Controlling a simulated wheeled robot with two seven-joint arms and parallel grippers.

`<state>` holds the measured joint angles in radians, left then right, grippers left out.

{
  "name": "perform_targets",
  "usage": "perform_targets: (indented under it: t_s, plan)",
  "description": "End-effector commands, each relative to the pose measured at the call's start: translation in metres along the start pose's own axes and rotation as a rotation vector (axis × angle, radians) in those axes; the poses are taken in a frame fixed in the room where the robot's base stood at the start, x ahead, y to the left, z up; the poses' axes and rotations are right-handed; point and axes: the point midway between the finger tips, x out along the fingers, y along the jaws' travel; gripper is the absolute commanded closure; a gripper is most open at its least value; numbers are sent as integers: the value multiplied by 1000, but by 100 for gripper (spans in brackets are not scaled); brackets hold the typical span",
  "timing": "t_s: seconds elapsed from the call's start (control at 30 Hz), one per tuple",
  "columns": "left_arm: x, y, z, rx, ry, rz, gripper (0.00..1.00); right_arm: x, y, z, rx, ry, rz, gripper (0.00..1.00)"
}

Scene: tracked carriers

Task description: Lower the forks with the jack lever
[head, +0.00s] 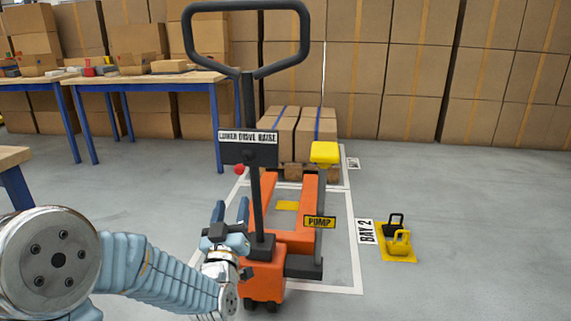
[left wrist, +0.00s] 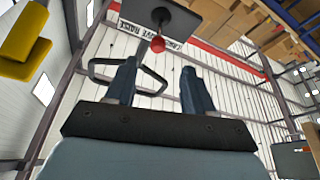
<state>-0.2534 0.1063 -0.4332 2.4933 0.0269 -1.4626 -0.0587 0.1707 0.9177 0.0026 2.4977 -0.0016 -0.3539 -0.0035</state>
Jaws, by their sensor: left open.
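The orange pallet jack (head: 262,280) stands with its forks (head: 308,205) pointing away from me, toward a pallet (head: 327,172) of boxes. The jack lever's red knob (head: 239,169) hangs below the left part of the plate marked LOWER DRIVE RAISE (head: 248,136); I cannot tell its setting. My left gripper (head: 230,210) is open and empty, below the knob, fingers pointing up. In the left wrist view the knob (left wrist: 157,44) shows beyond and between the open fingertips (left wrist: 159,75), apart from them. My right gripper is not in view.
The handle loop (head: 248,6) rises above the plate. A yellow-topped pump pedal (head: 324,152) stands right of the mast. Worktables (head: 150,78) are at the left, stacked boxes (head: 390,70) at the back. Small black and yellow objects (head: 398,243) lie beside Bay 2. Floor at right is clear.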

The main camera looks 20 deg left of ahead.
Motion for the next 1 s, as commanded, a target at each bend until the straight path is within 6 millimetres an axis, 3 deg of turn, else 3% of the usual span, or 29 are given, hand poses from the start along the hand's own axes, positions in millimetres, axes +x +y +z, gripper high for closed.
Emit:
perform_targets:
  t_s: [0.17, 0.5, 0.7, 1.0]
  plan:
    - [14, -2, -11, -3, 34, -6, 47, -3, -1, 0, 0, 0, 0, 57]
    - [89, -1, -13, -1, 30, -4, 47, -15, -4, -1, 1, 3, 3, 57]
    - [124, -2, -12, -1, 28, -4, 47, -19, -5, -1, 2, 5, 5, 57]
    - [138, -2, -12, -3, 27, -4, 47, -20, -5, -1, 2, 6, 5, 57]
